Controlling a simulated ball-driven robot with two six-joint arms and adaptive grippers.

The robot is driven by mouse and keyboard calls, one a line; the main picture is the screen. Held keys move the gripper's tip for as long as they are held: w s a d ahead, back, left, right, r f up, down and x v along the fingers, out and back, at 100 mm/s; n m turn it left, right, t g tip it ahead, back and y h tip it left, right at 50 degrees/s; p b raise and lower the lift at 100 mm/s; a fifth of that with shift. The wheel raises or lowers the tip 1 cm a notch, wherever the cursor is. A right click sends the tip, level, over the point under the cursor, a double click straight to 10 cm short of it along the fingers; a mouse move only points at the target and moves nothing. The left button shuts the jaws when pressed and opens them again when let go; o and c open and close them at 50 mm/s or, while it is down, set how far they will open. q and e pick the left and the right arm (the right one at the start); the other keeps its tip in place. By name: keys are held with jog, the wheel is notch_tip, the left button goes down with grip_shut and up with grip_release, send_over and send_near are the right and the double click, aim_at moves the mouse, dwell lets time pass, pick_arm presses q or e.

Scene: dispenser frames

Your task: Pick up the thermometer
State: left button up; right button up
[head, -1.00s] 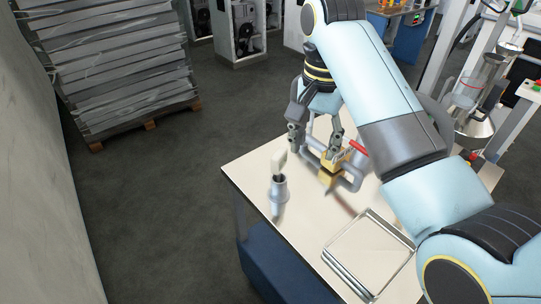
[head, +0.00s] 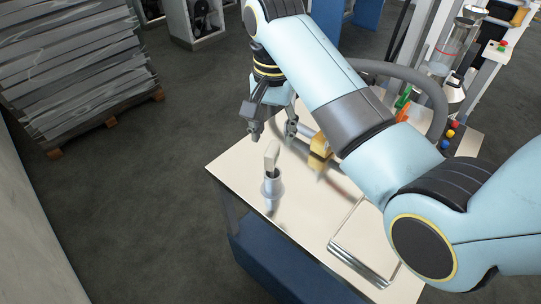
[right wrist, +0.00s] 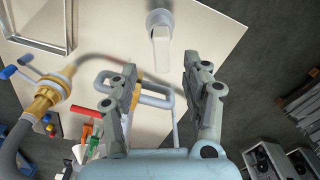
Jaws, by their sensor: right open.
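A pale, flat-handled item (head: 272,155) stands in a grey metal cup (head: 272,186) near the table's left corner. It may be the thermometer; its lower part is hidden in the cup. In the right wrist view the pale item (right wrist: 163,52) points from the cup (right wrist: 157,17) toward the space between my fingertips. My right gripper (head: 272,131) is open and empty, just behind and above the pale item, apart from it. Its two spread fingers (right wrist: 158,75) also show in the right wrist view. My left gripper is in neither view.
A brass fitting (right wrist: 45,96) on a grey hose, a bent grey tube frame (right wrist: 151,97) and a red-handled part (right wrist: 84,111) lie close to my right gripper. Stacked sheets (head: 70,70) stand on the floor at left.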

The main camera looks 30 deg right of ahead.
aim_at(272, 148)
notch_tip(272, 148, down, 6)
jog(key=shift+w+f+p, duration=0.1)
jog(key=shift+f+p, duration=0.15)
jog(key=shift+p, duration=0.45)
grip_shut()
